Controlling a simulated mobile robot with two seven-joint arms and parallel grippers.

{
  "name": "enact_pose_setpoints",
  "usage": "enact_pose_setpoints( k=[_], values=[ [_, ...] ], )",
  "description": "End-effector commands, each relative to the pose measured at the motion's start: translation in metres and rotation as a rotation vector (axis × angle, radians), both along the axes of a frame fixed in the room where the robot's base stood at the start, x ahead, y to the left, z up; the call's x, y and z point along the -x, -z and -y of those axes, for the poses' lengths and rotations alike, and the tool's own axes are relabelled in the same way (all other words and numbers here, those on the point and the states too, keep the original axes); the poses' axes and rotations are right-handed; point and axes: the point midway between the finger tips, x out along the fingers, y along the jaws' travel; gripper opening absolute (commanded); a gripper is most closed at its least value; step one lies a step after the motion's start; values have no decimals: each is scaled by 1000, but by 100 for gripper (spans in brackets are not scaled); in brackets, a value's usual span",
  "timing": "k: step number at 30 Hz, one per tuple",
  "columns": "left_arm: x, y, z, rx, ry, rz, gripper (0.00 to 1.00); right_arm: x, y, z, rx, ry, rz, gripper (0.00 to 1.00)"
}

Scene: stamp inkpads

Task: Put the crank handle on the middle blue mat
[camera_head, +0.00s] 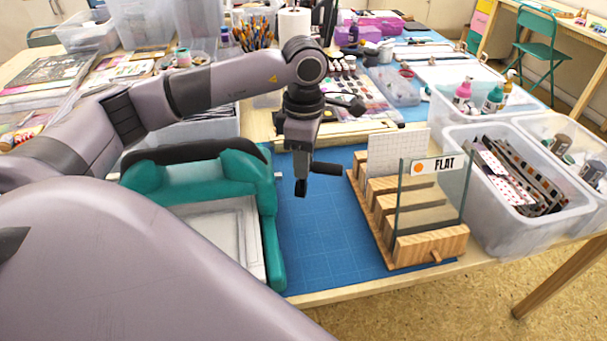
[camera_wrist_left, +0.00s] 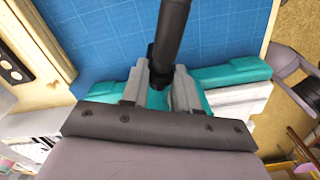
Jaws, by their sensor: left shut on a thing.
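The crank handle (camera_head: 327,169) is a dark grip that sticks out to the right from my left gripper (camera_head: 302,180) in the head view. In the left wrist view the black crank handle (camera_wrist_left: 172,30) stands out between the two fingers of the left gripper (camera_wrist_left: 160,88), which is shut on it. The blue mat (camera_head: 318,235) has a faint grid and lies below the gripper; it also fills the upper part of the left wrist view (camera_wrist_left: 110,40). The handle appears above the mat, apart from it. My right gripper is not in view.
A teal press (camera_head: 270,220) stands left of the bare mat. Clear bins (camera_head: 500,230) are farther right. Paints, paper and a brush cup crowd the back.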

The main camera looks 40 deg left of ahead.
Motion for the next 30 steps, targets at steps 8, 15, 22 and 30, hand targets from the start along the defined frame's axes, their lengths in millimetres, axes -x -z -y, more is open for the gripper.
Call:
enact_pose_setpoints(
  k=[8, 15, 22, 30],
  values=[
    [1, 36, 0, -1, -1, -3, 0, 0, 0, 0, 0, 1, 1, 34],
    [0, 42, 0, 0, 0, 1, 0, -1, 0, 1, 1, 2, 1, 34],
    [0, 45, 0, 0, 0, 1, 39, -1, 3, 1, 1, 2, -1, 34],
    [0, 45, 0, 0, 0, 0, 55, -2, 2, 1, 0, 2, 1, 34]
  ],
)
